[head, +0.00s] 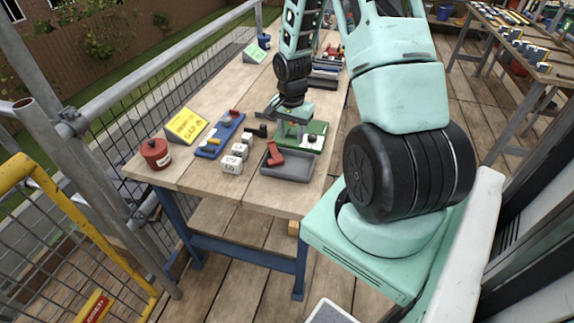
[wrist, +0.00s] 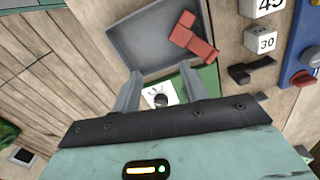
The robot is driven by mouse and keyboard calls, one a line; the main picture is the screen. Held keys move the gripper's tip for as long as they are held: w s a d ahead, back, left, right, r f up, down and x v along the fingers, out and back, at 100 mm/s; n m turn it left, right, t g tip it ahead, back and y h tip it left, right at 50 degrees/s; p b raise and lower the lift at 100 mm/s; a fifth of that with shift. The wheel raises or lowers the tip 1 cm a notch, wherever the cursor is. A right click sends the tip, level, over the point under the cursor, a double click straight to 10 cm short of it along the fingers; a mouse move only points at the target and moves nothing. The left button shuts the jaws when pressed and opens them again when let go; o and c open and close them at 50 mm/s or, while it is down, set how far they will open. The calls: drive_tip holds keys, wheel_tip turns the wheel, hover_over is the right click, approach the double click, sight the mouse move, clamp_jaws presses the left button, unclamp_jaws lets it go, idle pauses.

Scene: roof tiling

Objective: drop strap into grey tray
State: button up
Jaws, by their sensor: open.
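The grey tray (head: 288,168) lies near the bench's front right corner. It fills the upper middle of the wrist view (wrist: 122,45). A red angled piece (head: 274,153) lies partly in it and across its rim; it also shows in the wrist view (wrist: 186,36). A small black piece (wrist: 252,70) lies outside the tray, beside the number blocks. I cannot tell for sure which piece is the strap. My gripper (head: 291,130) is open over the green board (head: 314,136), with nothing between its fingers (wrist: 161,78). A white patch with a dark knob (wrist: 160,100) shows below them.
White number blocks (head: 232,164) and a blue holder (head: 220,136) lie left of the tray. A yellow sign (head: 185,125) and a red canister (head: 155,153) stand at the bench's left. Railings (head: 150,85) border that side. Bare wood shows at the bench's front edge.

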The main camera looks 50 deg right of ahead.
wheel_tip(320, 180, up, 15)
drive_tip(key=b, duration=0.1)
drive_tip(key=shift+r, duration=0.15)
idle(0.5)
drive_tip(key=s+a+r+n, duration=0.2)
drive_tip(key=a+n, duration=1)
drive_tip(key=a, duration=1.5)
drive_tip(key=s+a+n, duration=1.1)
drive_tip(key=s+a, duration=0.2)
drive_tip(key=s, duration=0.2)
drive_tip(key=shift+a+y, duration=0.2)
drive_tip(key=shift+y, duration=0.1)
